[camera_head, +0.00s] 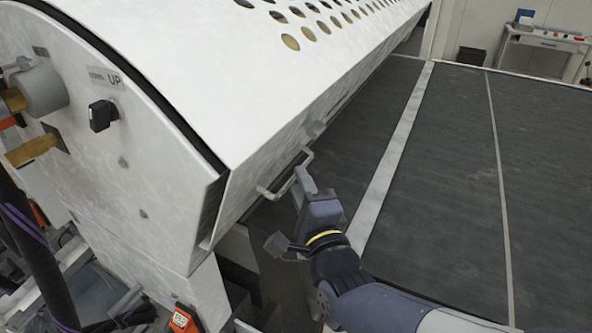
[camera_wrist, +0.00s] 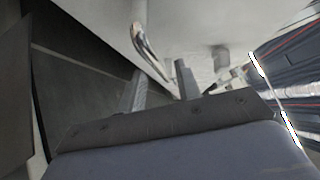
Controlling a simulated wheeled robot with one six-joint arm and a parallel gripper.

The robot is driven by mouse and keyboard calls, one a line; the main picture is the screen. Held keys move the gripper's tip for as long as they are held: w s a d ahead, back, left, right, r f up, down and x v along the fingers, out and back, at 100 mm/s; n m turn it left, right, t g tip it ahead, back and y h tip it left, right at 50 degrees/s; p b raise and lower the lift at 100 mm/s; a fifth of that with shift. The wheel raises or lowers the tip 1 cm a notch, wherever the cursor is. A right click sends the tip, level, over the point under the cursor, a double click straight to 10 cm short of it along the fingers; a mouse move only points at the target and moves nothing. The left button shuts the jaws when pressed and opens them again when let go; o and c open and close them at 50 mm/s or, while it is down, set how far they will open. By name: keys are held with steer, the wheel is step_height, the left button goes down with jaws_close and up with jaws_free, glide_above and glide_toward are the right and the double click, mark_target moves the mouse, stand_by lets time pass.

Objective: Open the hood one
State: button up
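The hood (camera_head: 215,70) is a large white curved cover with rows of round holes, and its lower edge is down along the dark bed. A bent metal handle (camera_head: 285,188) sticks out from that edge, and it also shows in the wrist view (camera_wrist: 147,45). My gripper (camera_head: 302,178) is at the handle's near side. In the wrist view its two fingers (camera_wrist: 160,80) stand apart, with the handle just beyond and between the tips. I see no grip on the handle, and cannot tell if a finger touches it.
A black knob (camera_head: 102,115) beside an "UP" label is on the machine's end panel at left. The dark conveyor bed (camera_head: 450,150) with pale strips lies right of the hood. A desk (camera_head: 545,42) stands at the back right. Cables and pipes are at the left.

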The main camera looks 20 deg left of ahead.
steer(key=shift+x, duration=1.7)
steer(key=shift+d, duration=0.1)
jaws_close()
steer(key=shift+p, duration=0.3)
